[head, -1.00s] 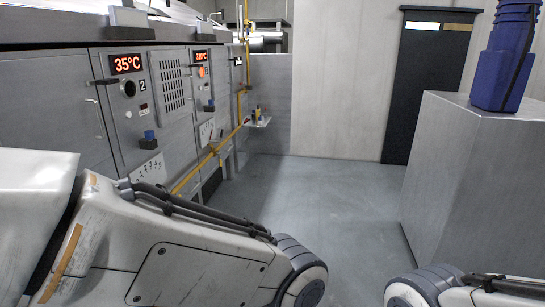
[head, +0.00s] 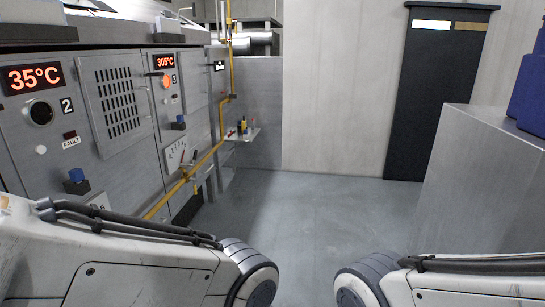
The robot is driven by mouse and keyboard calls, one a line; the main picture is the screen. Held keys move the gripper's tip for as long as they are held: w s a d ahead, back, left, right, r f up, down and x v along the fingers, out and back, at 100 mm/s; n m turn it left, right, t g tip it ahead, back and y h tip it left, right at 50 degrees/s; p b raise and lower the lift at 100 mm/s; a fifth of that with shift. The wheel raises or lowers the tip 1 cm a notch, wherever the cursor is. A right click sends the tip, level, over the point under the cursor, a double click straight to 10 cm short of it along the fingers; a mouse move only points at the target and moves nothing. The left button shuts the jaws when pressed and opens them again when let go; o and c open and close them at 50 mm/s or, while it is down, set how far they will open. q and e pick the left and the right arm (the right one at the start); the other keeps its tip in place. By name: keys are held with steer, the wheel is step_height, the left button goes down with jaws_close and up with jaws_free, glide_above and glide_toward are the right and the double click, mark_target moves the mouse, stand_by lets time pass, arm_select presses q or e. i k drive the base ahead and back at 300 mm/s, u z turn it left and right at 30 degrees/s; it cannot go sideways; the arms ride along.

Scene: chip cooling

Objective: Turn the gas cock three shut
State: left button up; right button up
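A yellow gas pipe (head: 207,157) runs down the right end of the machine front and slants toward me along its lower side. A small fitting, possibly a cock, shows on the pipe (head: 185,177) below panel 3; its number and handle position are too small to tell. Panel 3 (head: 171,100) has a red 305°C display (head: 165,62), a lit orange lamp (head: 167,82), a blue knob (head: 179,122) and a white dial (head: 177,155). Both my arms show at the bottom of the head view, but neither gripper is in view.
Panel 2 (head: 50,125) at left reads 35°C, with a blue knob (head: 76,181). A small shelf (head: 242,134) with tools stands beyond the pipe. A grey metal cabinet (head: 490,185) with a blue container (head: 533,88) stands at right. The floor (head: 310,220) between is clear.

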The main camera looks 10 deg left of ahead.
mark_target(193, 179)
steer(key=u, duration=0.35)
steer(key=i, duration=2)
steer(key=u, duration=0.6)
steer(key=i, duration=1.55)
steer(key=u, duration=0.2)
